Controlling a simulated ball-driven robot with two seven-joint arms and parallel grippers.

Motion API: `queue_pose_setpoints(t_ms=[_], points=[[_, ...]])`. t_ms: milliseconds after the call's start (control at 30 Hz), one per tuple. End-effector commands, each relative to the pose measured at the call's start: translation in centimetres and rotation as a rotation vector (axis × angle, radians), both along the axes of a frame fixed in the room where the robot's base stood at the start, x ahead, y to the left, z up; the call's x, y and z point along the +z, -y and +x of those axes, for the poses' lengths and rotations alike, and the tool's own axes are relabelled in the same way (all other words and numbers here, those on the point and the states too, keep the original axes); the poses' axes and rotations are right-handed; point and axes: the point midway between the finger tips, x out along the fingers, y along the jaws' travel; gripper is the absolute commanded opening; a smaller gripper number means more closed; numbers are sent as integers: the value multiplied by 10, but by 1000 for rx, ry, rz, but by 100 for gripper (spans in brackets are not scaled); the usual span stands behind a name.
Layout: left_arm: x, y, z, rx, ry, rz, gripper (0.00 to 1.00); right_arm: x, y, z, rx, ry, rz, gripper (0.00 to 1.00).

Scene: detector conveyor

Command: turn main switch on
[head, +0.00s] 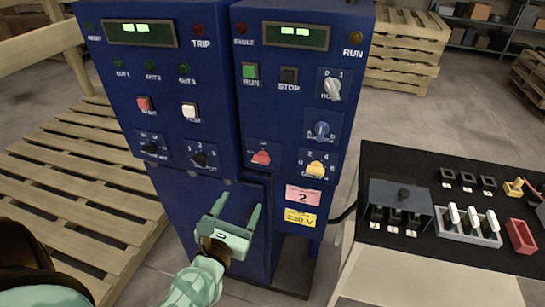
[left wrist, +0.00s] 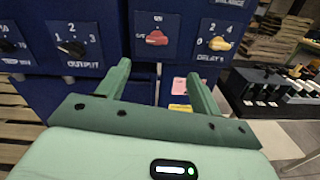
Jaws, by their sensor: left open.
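A red rotary switch (head: 261,157) sits low on the left side of the right blue cabinet's panel. Its label is too small to read for certain. It also shows in the left wrist view (left wrist: 157,38), at top centre, with its handle lying roughly level. My left gripper (head: 236,209) is open and empty, below the red switch and apart from it, in front of the lower blue cabinet. In the left wrist view its two fingers (left wrist: 158,72) point up towards the panel, on either side below the switch. My right gripper is not in view.
A yellow knob (head: 316,169), blue knob (head: 320,131) and grey knob (head: 332,88) are right of the red switch. Black selectors (head: 203,158) are on the left cabinet (head: 110,70). A black-topped table (head: 400,250) with small parts stands right. Pallets (head: 70,200) lie left.

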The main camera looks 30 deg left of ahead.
Motion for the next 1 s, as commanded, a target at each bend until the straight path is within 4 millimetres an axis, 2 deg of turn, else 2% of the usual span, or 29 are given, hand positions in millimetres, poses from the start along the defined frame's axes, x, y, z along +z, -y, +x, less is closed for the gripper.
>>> queue_pose_setpoints(t_ms=[167,333,600,800,1000], points=[[-3,-4,0,21,20,-136,65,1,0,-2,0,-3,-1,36],[-1,-8,18,21,26,-149,65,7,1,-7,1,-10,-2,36],[-1,-23,83,20,25,-146,65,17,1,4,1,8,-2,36],[-4,-34,127,19,23,-146,65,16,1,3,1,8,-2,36],[-5,-40,152,20,22,-145,65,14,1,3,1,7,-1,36]])
